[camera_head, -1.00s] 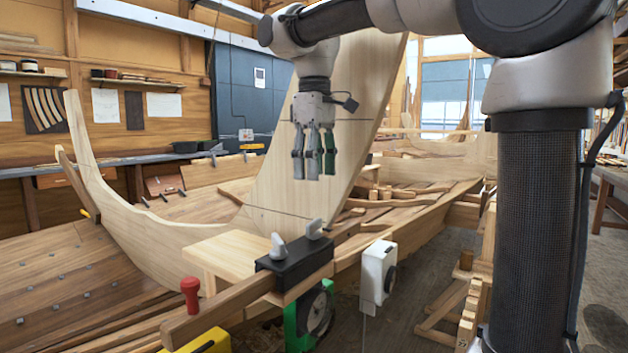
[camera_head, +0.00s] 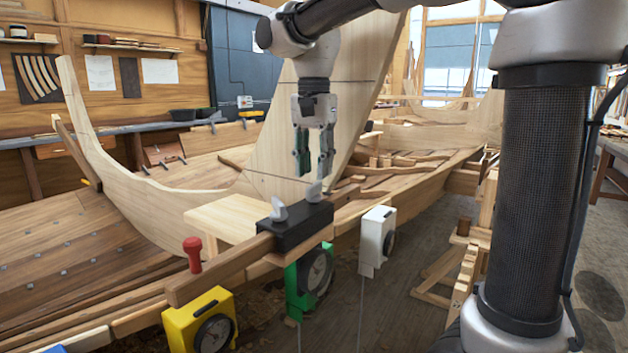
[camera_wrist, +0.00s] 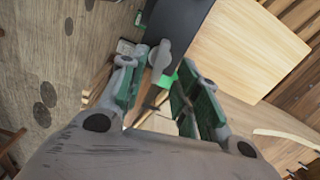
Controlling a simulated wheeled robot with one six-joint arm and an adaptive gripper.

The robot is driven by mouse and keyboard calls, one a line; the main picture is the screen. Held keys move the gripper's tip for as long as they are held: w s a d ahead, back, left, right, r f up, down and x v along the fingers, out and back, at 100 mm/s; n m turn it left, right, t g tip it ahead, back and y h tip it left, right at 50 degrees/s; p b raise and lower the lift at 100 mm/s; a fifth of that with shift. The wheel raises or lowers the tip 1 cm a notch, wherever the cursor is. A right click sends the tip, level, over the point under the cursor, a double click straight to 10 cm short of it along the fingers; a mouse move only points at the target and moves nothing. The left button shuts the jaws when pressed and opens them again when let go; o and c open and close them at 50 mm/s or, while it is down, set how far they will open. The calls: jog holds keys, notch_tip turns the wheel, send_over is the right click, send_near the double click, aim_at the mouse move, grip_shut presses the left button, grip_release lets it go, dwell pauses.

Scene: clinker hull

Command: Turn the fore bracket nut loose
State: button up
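A black bracket block (camera_head: 297,232) sits on the wooden rail at the hull's near edge. Two grey wing nuts stand on it, a left one (camera_head: 279,211) and a right one (camera_head: 314,193). My gripper (camera_head: 314,174) hangs fingers down, just above the right nut in the picture, and is empty. In the wrist view the fingers of my gripper (camera_wrist: 157,78) are spread apart. A grey wing nut (camera_wrist: 160,57) shows beyond the fingertips, against the black block (camera_wrist: 178,22). The frames do not clearly show which nut is the fore one.
A green gauge (camera_head: 292,290), a white gauge box (camera_head: 372,238) and a yellow gauge (camera_head: 190,325) hang along the rail. A red knob (camera_head: 193,256) stands at left. A tall pale plank (camera_head: 345,95) rises behind my gripper. Free floor (camera_head: 400,305) lies at right.

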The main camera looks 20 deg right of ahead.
aim_at(314, 184)
jog(key=shift+f, duration=1.8)
grip_shut()
jog(key=shift+n, duration=0.3)
jog(key=n, duration=0.4)
jog(key=shift+n, duration=2.4)
grip_release()
